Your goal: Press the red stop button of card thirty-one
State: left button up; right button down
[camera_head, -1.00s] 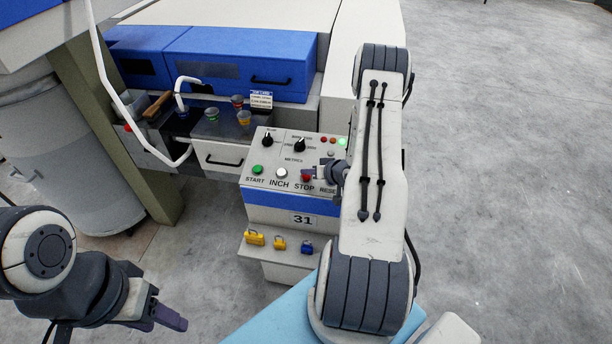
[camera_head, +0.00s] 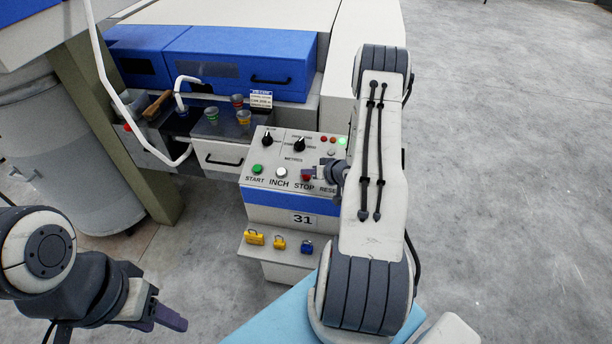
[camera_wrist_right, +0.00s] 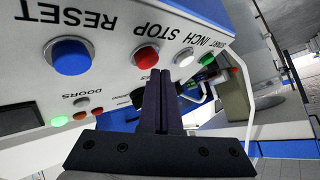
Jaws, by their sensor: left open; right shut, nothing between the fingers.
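The control box (camera_head: 266,208) of card 31 has a sloped white panel with a green START button (camera_head: 257,169), a white INCH button (camera_head: 281,172) and a red STOP button (camera_head: 306,178). In the right wrist view the red STOP button (camera_wrist_right: 146,56) shows upside down beside the blue RESET button (camera_wrist_right: 70,56). My right gripper (camera_head: 312,171) is shut and empty over the panel, its tips close to the STOP button and partly covering it. In the wrist view its fingers (camera_wrist_right: 159,73) end just below the button; contact cannot be told. My left gripper (camera_head: 180,322) is open, low at left, away from the panel.
Small padlocks (camera_head: 279,243) sit on a ledge below the panel. A tray with several cups (camera_head: 211,116) and a bent white rail (camera_head: 118,98) lie to the left. Two black knobs (camera_head: 300,144) stand higher on the panel. Bare floor (camera_head: 510,180) lies to the right.

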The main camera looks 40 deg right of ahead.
jog(key=shift+w+d+f+b, duration=0.15)
jog(key=shift+f+b, duration=0.25)
jog(key=shift+f, duration=0.25)
dwell(0.7)
jog(key=shift+r, duration=0.1)
jog(key=shift+s+a+r+p, duration=0.2)
jog(key=shift+r+p, duration=0.55)
jog(key=r+p, duration=0.2)
jog(key=r, duration=0.1)
jog(key=a+r+p, duration=0.1)
jog(key=r+p, duration=0.1)
jog(key=shift+s, duration=0.4)
dwell(0.7)
